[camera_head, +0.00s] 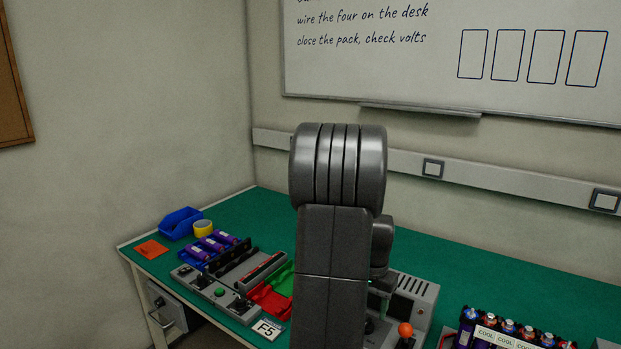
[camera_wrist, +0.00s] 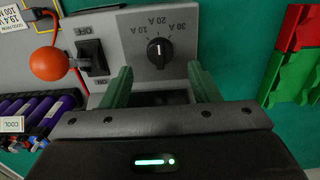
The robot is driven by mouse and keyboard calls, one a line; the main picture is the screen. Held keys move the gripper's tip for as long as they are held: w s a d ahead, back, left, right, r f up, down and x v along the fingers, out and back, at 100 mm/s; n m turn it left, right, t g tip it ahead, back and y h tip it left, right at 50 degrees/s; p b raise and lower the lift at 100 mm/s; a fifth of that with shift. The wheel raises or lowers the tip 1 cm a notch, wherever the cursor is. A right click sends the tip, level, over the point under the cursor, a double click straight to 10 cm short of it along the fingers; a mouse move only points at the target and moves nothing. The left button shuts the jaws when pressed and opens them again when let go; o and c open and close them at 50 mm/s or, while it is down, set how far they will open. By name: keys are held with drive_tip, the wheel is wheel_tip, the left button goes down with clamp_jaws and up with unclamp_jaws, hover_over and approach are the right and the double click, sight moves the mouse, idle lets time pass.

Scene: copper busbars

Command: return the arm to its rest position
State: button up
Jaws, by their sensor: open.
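My gripper (camera_wrist: 161,85) shows in the wrist view with its two green fingers apart and nothing between them. It is over the front of a grey control box (camera_wrist: 190,20) with a black dial (camera_wrist: 160,51) marked 10 A, 20 A and 30 A. A black switch (camera_wrist: 92,57) marked OFF and ON is left of the fingers.
An orange ball knob (camera_wrist: 47,64) sticks up beside the switch. A tray of purple cells (camera_wrist: 35,110) is at lower left in the wrist view. Red and green pieces (camera_wrist: 295,60) lie at right. The green desk (camera_head: 500,265) is clear toward the back right.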

wheel_tip(320, 180, up, 9)
wheel_tip(320, 180, down, 14)
drive_tip(key=shift+s+f, duration=0.1)
drive_tip(key=shift+n, duration=1.1)
drive_tip(key=n, duration=0.5)
wheel_tip(320, 180, up, 13)
drive_tip(key=shift+r+n+p, duration=0.2)
drive_tip(key=shift+n+p, duration=0.15)
drive_tip(key=shift+n, duration=0.05)
drive_tip(key=shift+a, duration=0.1)
